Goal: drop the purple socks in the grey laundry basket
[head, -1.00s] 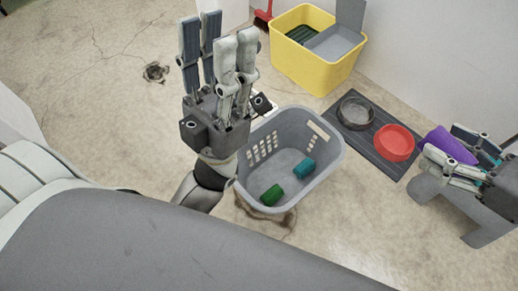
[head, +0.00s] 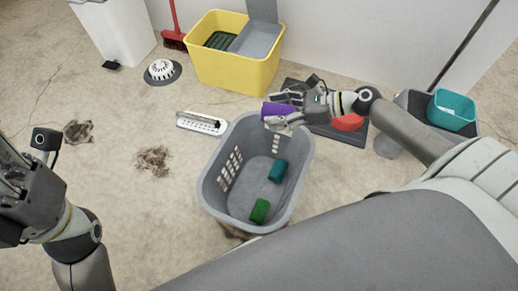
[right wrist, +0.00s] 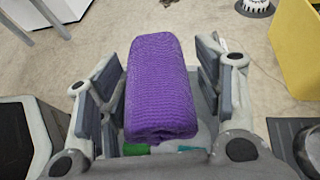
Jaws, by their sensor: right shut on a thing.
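The purple socks (head: 277,110), a rolled bundle, are held in my right gripper (head: 284,112), which is shut on them above the far rim of the grey laundry basket (head: 213,190). In the right wrist view the purple bundle (right wrist: 160,85) sits between the fingers, with part of the basket below it. A green bundle (head: 260,211) and a teal bundle (head: 278,171) lie on the basket floor. My left gripper is at the left edge of the head view, only partly in frame, with its fingertips out of view.
A yellow bucket (head: 240,73) stands behind the basket, near a red broom (head: 174,39). A red bowl (head: 348,122) sits on a dark mat (head: 325,132) under my right arm. A white slotted object (head: 201,123) and a brown clump (head: 153,160) lie left of the basket.

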